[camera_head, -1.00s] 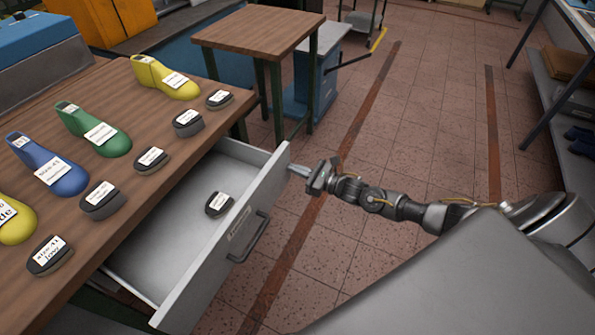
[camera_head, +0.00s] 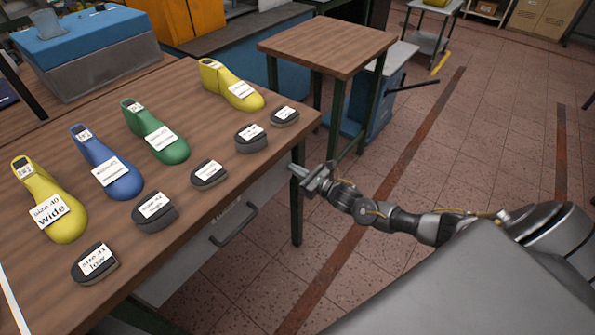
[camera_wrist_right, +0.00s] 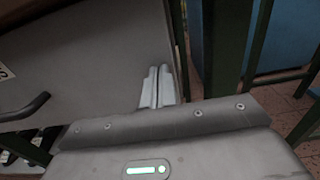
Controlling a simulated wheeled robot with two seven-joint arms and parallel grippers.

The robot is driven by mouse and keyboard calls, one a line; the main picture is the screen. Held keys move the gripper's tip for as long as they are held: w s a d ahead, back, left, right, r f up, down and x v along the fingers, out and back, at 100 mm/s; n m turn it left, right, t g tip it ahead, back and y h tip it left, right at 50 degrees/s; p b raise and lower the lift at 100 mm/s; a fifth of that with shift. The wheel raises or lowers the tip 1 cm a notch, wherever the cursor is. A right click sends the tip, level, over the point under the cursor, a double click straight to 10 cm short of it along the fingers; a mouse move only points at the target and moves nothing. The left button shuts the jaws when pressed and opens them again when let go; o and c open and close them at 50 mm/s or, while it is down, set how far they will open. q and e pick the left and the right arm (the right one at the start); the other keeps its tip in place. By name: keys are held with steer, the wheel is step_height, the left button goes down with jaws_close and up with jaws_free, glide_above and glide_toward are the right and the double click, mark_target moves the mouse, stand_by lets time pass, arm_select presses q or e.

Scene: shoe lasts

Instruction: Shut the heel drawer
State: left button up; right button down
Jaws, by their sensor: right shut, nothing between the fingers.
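The heel drawer (camera_head: 262,192) is a grey drawer under the front edge of the wooden workbench. Its front lies close under the bench edge, and no inside of it shows in the head view. Its dark bar handle (camera_head: 233,226) is at the middle of the front. My right gripper (camera_head: 298,172) is shut and empty at the far right end of the drawer front. In the right wrist view its fingers (camera_wrist_right: 157,87) are together against or just before the grey front (camera_wrist_right: 95,70); I cannot tell if they touch. My left gripper is out of view.
On the workbench (camera_head: 110,220) stand yellow, blue and green shoe lasts (camera_head: 155,132) and a row of dark labelled heel pieces (camera_head: 208,173). A small wooden table (camera_head: 325,45) stands behind my right gripper. The tiled floor to the right is clear.

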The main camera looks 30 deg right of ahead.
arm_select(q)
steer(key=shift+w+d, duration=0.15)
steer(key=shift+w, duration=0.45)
arm_select(e)
steer(key=v, duration=1.4)
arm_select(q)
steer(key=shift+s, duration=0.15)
